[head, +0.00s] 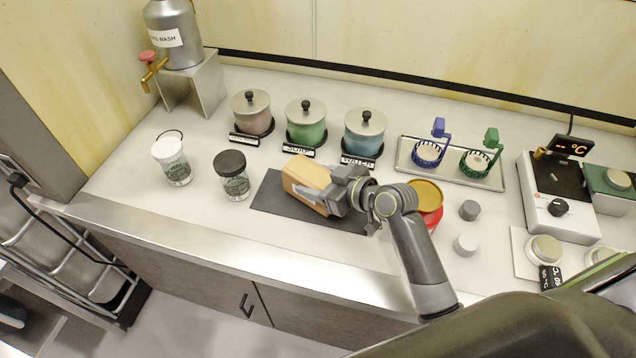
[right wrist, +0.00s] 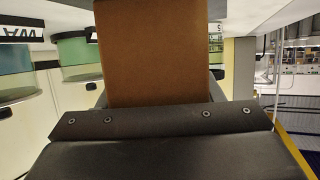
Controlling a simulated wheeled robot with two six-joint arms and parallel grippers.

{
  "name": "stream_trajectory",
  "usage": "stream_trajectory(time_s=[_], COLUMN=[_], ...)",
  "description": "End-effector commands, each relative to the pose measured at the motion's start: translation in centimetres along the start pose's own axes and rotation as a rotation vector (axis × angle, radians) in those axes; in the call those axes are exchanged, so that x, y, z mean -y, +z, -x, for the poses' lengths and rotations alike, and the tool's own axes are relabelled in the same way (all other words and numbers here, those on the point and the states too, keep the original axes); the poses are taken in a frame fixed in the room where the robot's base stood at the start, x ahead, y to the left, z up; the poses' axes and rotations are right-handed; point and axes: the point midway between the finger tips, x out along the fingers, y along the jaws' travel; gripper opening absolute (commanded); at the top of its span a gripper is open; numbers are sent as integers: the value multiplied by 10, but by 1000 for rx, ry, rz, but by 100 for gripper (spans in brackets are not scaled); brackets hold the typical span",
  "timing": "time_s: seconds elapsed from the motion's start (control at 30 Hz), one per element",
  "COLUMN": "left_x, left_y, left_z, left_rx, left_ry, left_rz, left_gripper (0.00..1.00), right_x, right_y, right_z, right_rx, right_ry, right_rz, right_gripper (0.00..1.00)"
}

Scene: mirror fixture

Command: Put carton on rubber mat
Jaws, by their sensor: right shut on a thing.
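The carton (head: 304,176) is a tan-brown block in the head view, over the dark rubber mat (head: 274,196) on the counter. My right gripper (head: 322,190) reaches in from the right and is shut on the carton. In the right wrist view the brown carton (right wrist: 158,52) fills the middle, just past the dark gripper body. The carton hides part of the mat, and I cannot tell whether its underside touches the mat. My left gripper is not in view.
Three lidded canisters, one being green (head: 305,124), stand behind the mat. A black-lidded jar (head: 232,176) is left of it, and a red can (head: 430,212) is close to my right wrist. A metal tray (head: 487,182) with blue and green holders is back right. The counter's front strip is clear.

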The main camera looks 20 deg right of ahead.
Motion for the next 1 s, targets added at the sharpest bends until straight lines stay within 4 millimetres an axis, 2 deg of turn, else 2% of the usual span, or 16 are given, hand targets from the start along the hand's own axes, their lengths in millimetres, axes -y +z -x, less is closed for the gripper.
stream_trajectory(time_s=[0.1,0.5,0.53,0.67,1.0], left_x=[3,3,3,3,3], left_y=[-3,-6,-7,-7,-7], left_z=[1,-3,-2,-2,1], left_rx=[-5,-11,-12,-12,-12], left_ry=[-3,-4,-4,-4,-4], left_rz=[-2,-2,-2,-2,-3], left_gripper=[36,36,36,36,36], right_x=[0,0,0,0,0], right_y=[11,17,16,16,14], right_z=[-5,-7,-7,-6,-6], right_rx=[0,-3,-1,0,-1], right_ry=[0,1,1,1,1], right_rz=[-2,1,0,0,0], right_gripper=[30,30,64,81,82])
